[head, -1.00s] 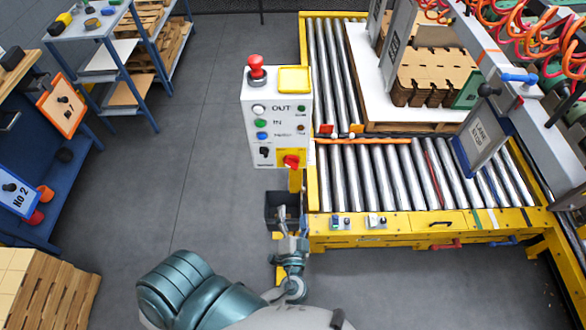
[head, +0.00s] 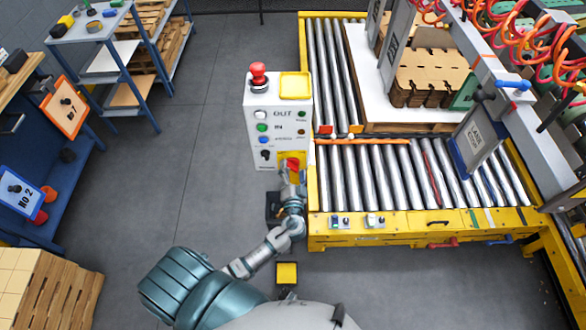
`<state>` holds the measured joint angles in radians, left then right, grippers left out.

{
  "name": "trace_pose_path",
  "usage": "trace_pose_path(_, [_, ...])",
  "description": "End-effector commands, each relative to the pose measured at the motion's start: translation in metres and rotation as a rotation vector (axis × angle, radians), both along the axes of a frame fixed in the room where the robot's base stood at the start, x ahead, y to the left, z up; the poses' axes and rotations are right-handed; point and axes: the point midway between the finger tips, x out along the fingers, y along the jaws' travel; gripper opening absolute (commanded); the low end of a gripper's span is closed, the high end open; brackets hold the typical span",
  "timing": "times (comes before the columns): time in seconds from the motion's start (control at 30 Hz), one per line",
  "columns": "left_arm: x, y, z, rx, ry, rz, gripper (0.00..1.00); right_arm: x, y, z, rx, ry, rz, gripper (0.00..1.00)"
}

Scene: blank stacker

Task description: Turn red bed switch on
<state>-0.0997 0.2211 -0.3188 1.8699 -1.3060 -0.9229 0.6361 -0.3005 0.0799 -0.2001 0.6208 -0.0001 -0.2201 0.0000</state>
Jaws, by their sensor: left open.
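A white control box (head: 277,125) stands at the left end of the roller conveyor. A red rotary switch (head: 293,163) sits on a yellow plate at its lower right. The switch's exact setting is too small to read. My left gripper (head: 287,173) is open, with its fingertips at the lower edge of the switch and partly covering the yellow plate. I cannot tell whether they touch it. My right gripper is not in view.
A red mushroom button (head: 258,72) and a yellow pad (head: 295,86) top the box. A black knob (head: 266,154) is left of the switch. The conveyor's yellow frame (head: 400,226) borders my arm on the right. Grey floor (head: 200,190) is open to the left.

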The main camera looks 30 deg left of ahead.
Motion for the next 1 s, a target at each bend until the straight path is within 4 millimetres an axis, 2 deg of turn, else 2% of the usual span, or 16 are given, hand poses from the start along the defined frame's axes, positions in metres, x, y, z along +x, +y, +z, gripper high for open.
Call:
trace_pose_path(0.23, [0.0009,0.0005,-0.0002,0.000,0.000,0.000,0.83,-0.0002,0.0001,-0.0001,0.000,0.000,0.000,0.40])
trace_pose_path(0.27, [0.0009,0.0005,-0.0002,0.000,0.000,0.000,0.78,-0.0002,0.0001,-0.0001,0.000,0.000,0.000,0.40])
trace_pose_path(0.47, [0.0007,0.0001,-0.0003,0.000,0.001,-0.001,0.28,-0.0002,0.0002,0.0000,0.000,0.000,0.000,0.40])
trace_pose_path(0.5, [0.0007,0.0000,-0.0004,0.000,0.001,-0.001,0.23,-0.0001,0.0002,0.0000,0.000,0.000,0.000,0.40])
trace_pose_path(0.77, [0.0006,-0.0006,-0.0010,0.016,0.012,-0.001,0.23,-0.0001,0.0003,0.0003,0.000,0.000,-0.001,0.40])
trace_pose_path(1.0, [0.0005,-0.0013,-0.0019,0.105,0.068,-0.002,0.23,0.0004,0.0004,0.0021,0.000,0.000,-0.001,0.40])
